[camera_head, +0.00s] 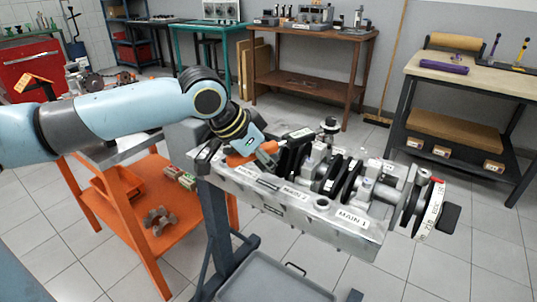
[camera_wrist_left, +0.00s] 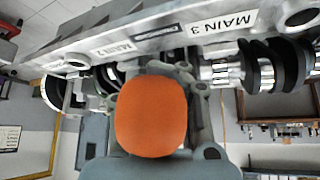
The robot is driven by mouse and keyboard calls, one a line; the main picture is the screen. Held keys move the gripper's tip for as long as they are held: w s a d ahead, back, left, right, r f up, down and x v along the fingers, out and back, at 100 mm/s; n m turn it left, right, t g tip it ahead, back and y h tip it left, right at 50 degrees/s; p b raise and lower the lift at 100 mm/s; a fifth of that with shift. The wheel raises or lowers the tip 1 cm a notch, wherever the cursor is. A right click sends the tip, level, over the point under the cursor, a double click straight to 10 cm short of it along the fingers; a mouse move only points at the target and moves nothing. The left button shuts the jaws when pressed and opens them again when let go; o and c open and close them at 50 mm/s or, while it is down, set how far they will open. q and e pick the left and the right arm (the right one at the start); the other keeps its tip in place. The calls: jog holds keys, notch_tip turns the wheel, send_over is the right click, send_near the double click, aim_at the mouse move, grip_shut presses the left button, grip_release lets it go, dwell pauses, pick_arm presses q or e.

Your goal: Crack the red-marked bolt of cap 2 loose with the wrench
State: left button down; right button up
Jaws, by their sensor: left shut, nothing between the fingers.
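The engine block (camera_head: 275,205) lies on a stand with its crankshaft (camera_head: 345,180) uppermost. Its side carries labels MAIN 1, MAIN 2 and MAIN 3. My left gripper (camera_head: 266,157) is shut and empty, low over the block near the MAIN 3 label. An orange part (camera_head: 240,159) shows at the gripper; in the left wrist view an orange shape (camera_wrist_left: 152,116) fills the middle and hides what lies behind it. Cap 2, by the MAIN 2 label (camera_wrist_left: 114,49), is partly hidden. I cannot make out its red-marked bolt or the wrench. My right gripper is out of view.
An orange cart (camera_head: 152,262) with metal parts on its shelf stands left of the block. A grey tray (camera_head: 265,275) lies below the block. Workbenches (camera_head: 312,32) stand along the back wall and a wooden bench (camera_head: 480,75) at the right. The floor at the lower right is clear.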

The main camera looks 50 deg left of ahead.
pick_arm(q)
jog(key=shift+d, duration=0.1)
jog(key=shift+d+r+n+y+p, duration=0.1)
jog(key=shift+d+n+y+p, duration=0.2)
jog(key=shift+d+n, duration=0.4)
jog(key=shift+d, duration=0.1)
jog(key=shift+s+d, duration=0.1)
jog(key=shift+d, duration=0.05)
jog(key=shift+p, duration=0.55)
jog(key=shift+p, duration=0.65)
dwell(0.5)
jog(key=shift+a+p, duration=0.2)
jog(key=shift+p, duration=0.15)
dwell(0.3)
